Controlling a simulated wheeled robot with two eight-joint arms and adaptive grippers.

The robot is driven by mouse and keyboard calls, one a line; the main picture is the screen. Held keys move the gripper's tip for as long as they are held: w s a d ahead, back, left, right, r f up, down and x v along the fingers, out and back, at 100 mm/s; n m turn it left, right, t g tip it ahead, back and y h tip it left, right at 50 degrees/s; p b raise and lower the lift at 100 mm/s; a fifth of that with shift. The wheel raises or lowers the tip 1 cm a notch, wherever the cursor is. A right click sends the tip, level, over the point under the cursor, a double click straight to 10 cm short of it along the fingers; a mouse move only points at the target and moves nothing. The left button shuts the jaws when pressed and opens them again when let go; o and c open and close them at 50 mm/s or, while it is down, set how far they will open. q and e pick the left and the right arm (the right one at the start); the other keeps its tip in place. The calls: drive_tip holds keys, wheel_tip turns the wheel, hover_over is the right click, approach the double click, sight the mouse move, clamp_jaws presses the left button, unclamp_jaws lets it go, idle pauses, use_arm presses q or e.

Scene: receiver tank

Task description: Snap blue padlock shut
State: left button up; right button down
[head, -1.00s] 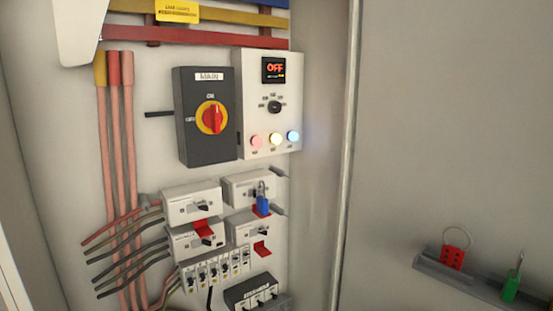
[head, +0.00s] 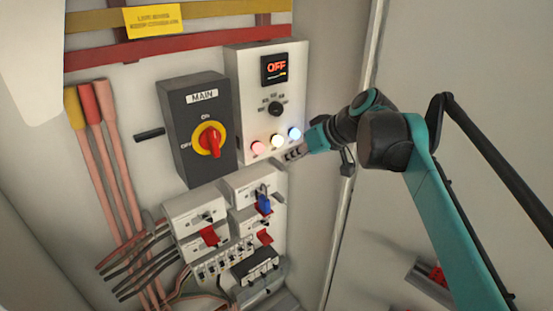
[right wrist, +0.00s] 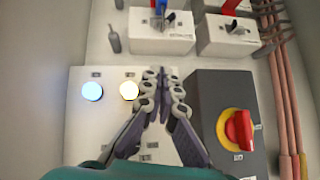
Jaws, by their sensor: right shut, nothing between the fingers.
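The blue padlock (head: 264,203) hangs at the front of the upper right breaker (head: 250,184), with its grey shackle above the body. I cannot tell from its small size whether the shackle is seated. A blue bit of it also shows at the top edge of the right wrist view (right wrist: 161,5). My right gripper (head: 288,158) is shut and empty, above and right of the padlock, close to the lower edge of the panel with lamps. In the right wrist view its fingertips (right wrist: 162,76) meet in front of that panel, apart from the padlock. My left gripper is not in view.
The grey MAIN switch box (head: 197,128) with its red knob (head: 210,139) stands left of the lamp panel (head: 268,95), whose display reads OFF. Red tabs (head: 208,236) sit on other breakers.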

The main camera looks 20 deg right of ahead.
drive_tip(key=shift+d+r, duration=0.15)
drive_tip(key=shift+r, duration=0.2)
drive_tip(key=x, duration=0.4)
drive_tip(key=s+f+p+x, duration=0.1)
drive_tip(key=x, duration=0.7)
drive_tip(key=shift+s+d+f+p, duration=0.1)
drive_tip(key=shift+f+p, duration=0.2)
drive_tip(key=shift+f, duration=0.05)
drive_tip(key=shift+s+f, duration=0.15)
drive_tip(key=shift+f, duration=0.2)
